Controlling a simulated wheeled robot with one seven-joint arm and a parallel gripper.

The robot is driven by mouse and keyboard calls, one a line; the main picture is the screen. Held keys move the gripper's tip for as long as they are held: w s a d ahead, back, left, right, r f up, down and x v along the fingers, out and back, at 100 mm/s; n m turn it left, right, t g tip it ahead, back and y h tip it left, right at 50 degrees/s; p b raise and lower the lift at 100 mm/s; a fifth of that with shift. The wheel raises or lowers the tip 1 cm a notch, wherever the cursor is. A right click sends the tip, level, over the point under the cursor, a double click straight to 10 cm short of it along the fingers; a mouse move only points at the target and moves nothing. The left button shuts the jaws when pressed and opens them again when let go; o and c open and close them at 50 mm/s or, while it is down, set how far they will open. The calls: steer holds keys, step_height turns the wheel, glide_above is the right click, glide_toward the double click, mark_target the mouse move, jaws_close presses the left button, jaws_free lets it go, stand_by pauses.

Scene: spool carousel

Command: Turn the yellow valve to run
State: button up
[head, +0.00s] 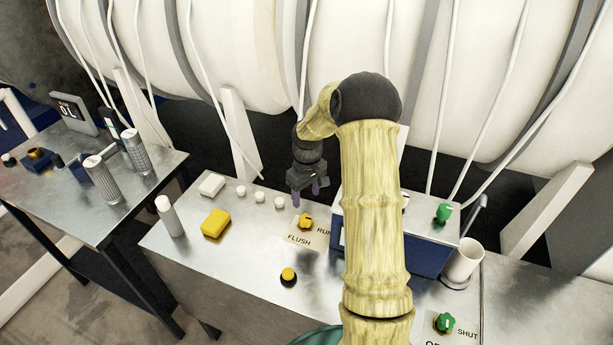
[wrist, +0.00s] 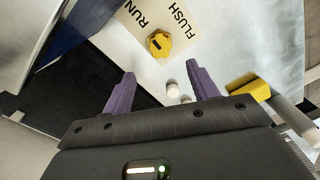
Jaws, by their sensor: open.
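The yellow valve (head: 305,222) is a small lobed knob on a pale label plate on the metal bench, with the words FLUSH and RUN beside it. In the wrist view the valve (wrist: 159,44) shows a short dark mark on its top; which word the mark points to I cannot tell for sure. My gripper (head: 308,194) hangs just behind and above the valve, fingers down. In the wrist view my gripper (wrist: 161,76) is open and empty, its two purple fingers apart, with the valve beyond their tips and not touched.
A blue box (head: 420,258) with a green knob (head: 443,213) stands right of the valve. A white cup (head: 463,262) is farther right. A yellow block (head: 215,223), white cylinder (head: 169,216) and yellow-black button (head: 288,277) sit left and in front. A large white tank (head: 250,50) closes the back.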

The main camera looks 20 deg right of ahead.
step_height(320, 180, up, 8)
steer(key=shift+b, duration=0.45)
steer(key=shift+d+f, duration=0.1)
steer(key=s+a+m+t, duration=0.1)
steer(key=s+a+m, duration=0.1)
steer(key=s+a, duration=0.4)
steer(key=s+a+r+m+t, duration=0.1)
steer(key=s+a, duration=0.5)
steer(key=s, duration=1)
steer(key=shift+a+r+m+t, duration=0.15)
steer(key=shift+r+m+t, duration=0.1)
steer(key=shift+m+t, duration=0.15)
steer(key=shift+s, duration=0.1)
